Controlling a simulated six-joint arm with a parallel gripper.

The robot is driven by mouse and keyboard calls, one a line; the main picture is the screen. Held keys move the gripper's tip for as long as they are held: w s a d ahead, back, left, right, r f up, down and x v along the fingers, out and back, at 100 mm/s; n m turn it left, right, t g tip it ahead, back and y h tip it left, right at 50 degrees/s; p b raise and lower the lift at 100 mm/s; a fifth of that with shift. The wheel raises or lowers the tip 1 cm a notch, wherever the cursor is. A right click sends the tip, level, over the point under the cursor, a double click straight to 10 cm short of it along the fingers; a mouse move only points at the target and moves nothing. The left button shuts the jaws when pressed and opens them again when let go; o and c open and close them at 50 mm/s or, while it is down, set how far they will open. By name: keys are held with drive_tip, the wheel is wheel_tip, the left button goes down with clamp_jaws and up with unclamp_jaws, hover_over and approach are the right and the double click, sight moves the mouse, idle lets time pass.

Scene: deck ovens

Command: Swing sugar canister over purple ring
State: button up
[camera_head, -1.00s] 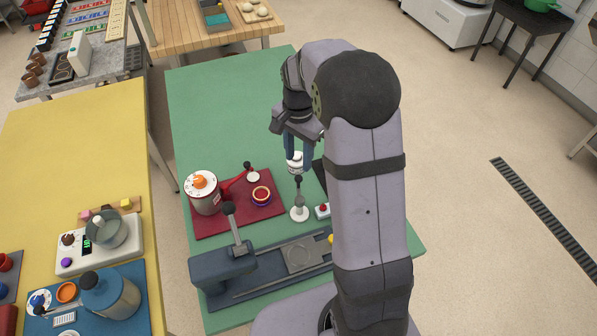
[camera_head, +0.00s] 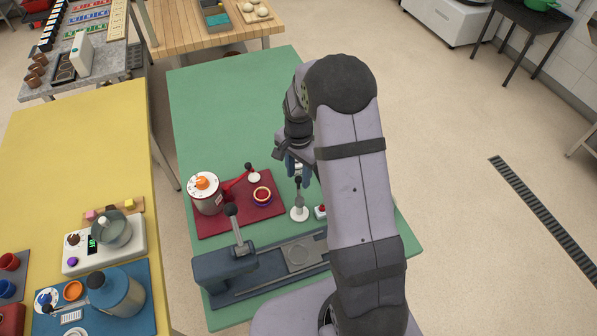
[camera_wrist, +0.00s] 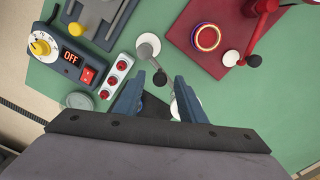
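I cannot tell for sure that this canister is the sugar one. My gripper (camera_wrist: 161,84) is open, its blue fingers apart, right of the mat. A black-knobbed white post (camera_wrist: 148,46) stands near the fingertips.
A white round object (camera_wrist: 184,106) is partly hidden by a finger. A grey-blue slide station (camera_head: 225,272) lies in front of the mat. A yellow table (camera_head: 60,170) at left holds a blue canister (camera_head: 118,298). The green table's back (camera_head: 220,100) is clear.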

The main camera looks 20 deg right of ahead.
clamp_jaws()
idle(0.4)
drive_tip(key=shift+s+a+n+b, duration=0.25)
drive_tip(key=shift+a+n, duration=0.5)
drive_tip(key=shift+n, duration=1.3)
drive_tip(key=shift+s+a+n+b, duration=0.1)
drive_tip(key=shift+a+n+b, duration=0.5)
drive_tip(key=shift+n, duration=1.5)
drive_tip(key=shift+s+a+n+b, duration=0.15)
drive_tip(key=shift+a+n, duration=0.75)
drive_tip(key=shift+n, duration=1.15)
